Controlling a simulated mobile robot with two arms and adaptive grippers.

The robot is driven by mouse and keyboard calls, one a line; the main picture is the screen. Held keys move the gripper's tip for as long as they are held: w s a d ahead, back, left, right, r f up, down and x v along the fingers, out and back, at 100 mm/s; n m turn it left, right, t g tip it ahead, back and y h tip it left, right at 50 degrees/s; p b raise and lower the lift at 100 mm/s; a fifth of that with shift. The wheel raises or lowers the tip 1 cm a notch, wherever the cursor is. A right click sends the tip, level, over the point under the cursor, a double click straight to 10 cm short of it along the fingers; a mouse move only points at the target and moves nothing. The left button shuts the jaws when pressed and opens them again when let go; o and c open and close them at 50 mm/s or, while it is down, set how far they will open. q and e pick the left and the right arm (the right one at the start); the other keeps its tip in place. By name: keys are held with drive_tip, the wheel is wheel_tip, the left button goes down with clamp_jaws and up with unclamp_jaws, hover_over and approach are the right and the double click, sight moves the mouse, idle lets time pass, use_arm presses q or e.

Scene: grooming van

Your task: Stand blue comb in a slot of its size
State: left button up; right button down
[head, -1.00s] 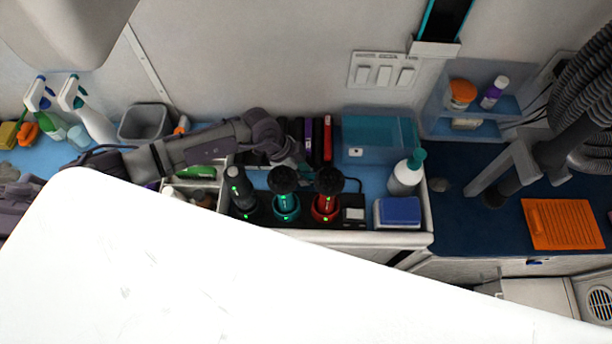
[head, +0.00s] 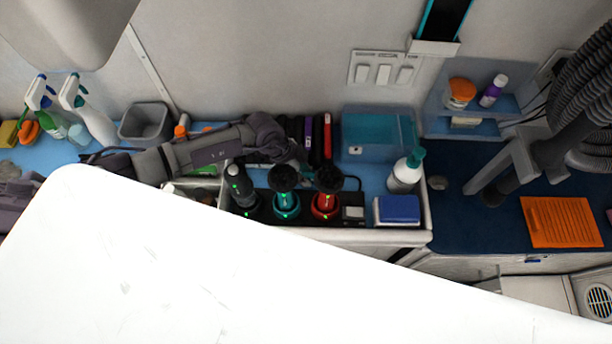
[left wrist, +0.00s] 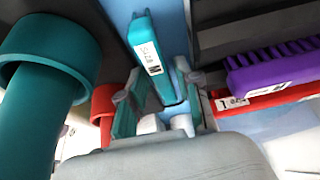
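The blue comb (left wrist: 150,55), teal-blue with a white label, shows in the left wrist view with its lower end between the fingers of my left gripper (left wrist: 162,100). The fingers are drawn in close on both sides of it. In the head view my left gripper (head: 298,158) is small and dark over the counter, and I cannot make out the comb there. A dark slotted rack (left wrist: 225,42) lies to the right of the comb in the wrist view. It holds a purple comb (left wrist: 275,68) and a red one (left wrist: 258,101). The comb is apart from these. My right gripper is not in view.
Teal (head: 286,203) and red (head: 325,204) round-topped tools stand in front of the rack beside a black clipper (head: 240,187). A teal box (head: 378,138) and a white bottle (head: 405,172) are to the right. A white surface (head: 200,280) fills the foreground.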

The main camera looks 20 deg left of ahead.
use_arm(q)
clamp_jaws()
drive_tip(key=shift+r, duration=0.1)
